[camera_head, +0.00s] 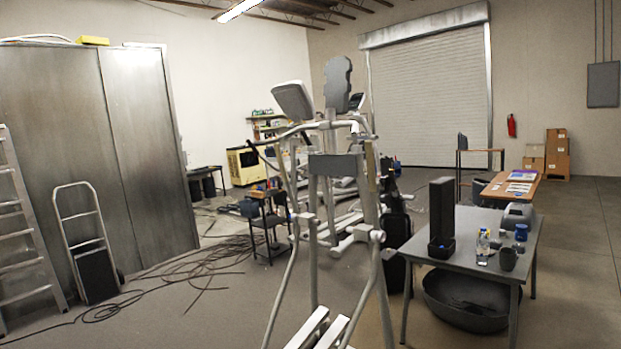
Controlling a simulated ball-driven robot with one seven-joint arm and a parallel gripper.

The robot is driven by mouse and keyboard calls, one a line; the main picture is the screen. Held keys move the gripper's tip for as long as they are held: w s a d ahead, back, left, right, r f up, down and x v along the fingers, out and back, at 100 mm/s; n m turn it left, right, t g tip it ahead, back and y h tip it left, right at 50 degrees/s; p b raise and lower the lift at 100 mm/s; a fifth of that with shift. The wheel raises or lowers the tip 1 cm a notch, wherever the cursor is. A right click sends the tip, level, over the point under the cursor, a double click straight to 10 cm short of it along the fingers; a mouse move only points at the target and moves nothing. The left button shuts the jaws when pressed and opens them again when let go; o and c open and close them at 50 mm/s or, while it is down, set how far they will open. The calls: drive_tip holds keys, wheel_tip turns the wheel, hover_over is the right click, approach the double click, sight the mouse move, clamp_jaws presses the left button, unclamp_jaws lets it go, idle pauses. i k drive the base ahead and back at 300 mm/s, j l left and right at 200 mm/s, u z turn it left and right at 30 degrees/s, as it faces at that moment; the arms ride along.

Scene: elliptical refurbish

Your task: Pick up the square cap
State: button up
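I cannot make out a square cap for certain; it may be too small or hidden. A pale elliptical machine (313,200) stands in the middle, with a tilted grey console (293,101) and a dark grey upright panel (337,84) at its top. A grey table (470,250) at the right bears a tall dark block (441,210), a clear bottle (483,247), a dark mug (508,258), a blue jar (521,232) and a rounded grey device (518,214). My gripper does not show in this view.
Loose black cables (170,280) lie on the floor at the left, near a hand truck (85,235) and a ladder (25,225). A dark round tub (465,300) sits under the table. Open floor (580,280) lies at the right.

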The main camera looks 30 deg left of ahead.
sight(495, 245)
drive_tip(key=i+l+u, duration=0.2)
drive_tip(key=u, duration=0.15)
drive_tip(key=i+l+u, duration=0.35)
drive_tip(key=l+u, duration=0.2)
drive_tip(key=u, duration=0.15)
drive_tip(key=i+l, duration=0.15)
drive_tip(key=l, duration=0.25)
drive_tip(key=i+l+u, duration=0.1)
drive_tip(key=l, duration=0.3)
drive_tip(key=i+l, duration=0.25)
drive_tip(key=l, duration=0.15)
drive_tip(key=i+l+u, duration=0.1)
drive_tip(key=l, duration=0.3)
drive_tip(key=i+l, duration=0.15)
drive_tip(key=l, duration=0.25)
drive_tip(key=i+l+u, duration=0.1)
drive_tip(key=l, duration=0.35)
drive_tip(key=i+l, duration=0.2)
drive_tip(key=l, duration=0.2)
drive_tip(key=i+l+u, duration=0.1)
drive_tip(key=l, duration=0.35)
